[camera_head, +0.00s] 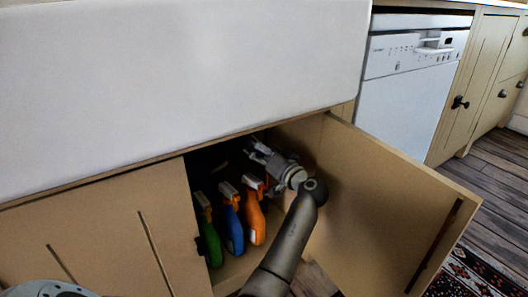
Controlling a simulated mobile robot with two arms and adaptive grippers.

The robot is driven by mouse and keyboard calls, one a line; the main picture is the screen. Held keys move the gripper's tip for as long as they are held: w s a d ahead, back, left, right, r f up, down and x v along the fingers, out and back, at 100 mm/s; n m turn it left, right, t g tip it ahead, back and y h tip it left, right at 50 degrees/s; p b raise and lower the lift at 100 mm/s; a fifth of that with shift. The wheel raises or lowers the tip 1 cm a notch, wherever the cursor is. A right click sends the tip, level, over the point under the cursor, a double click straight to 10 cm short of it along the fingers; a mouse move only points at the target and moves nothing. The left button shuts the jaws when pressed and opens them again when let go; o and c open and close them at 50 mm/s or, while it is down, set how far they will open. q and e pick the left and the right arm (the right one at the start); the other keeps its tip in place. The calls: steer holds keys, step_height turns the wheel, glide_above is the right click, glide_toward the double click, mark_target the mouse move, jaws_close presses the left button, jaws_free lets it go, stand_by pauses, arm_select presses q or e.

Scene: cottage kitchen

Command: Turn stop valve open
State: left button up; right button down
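The stop valve cannot be made out; the inside of the sink cabinet (215,158) is dark and partly covered by my gripper. My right arm reaches up from the bottom middle into the open cabinet. My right gripper (258,153) is inside the opening, under the cabinet's top edge, pointing to the back left. Its fingertips fade into shadow, so I cannot tell whether they are open or touch anything. My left gripper is not in view.
Green (210,232), blue (232,220) and orange (255,215) spray bottles stand upright in the cabinet, close below the gripper. The open right door (385,215) stands right of my arm. The left door (100,240) is shut. A white sink front (180,80) overhangs; a dishwasher (405,100) is at right.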

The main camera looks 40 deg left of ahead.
stand_by(0.4)
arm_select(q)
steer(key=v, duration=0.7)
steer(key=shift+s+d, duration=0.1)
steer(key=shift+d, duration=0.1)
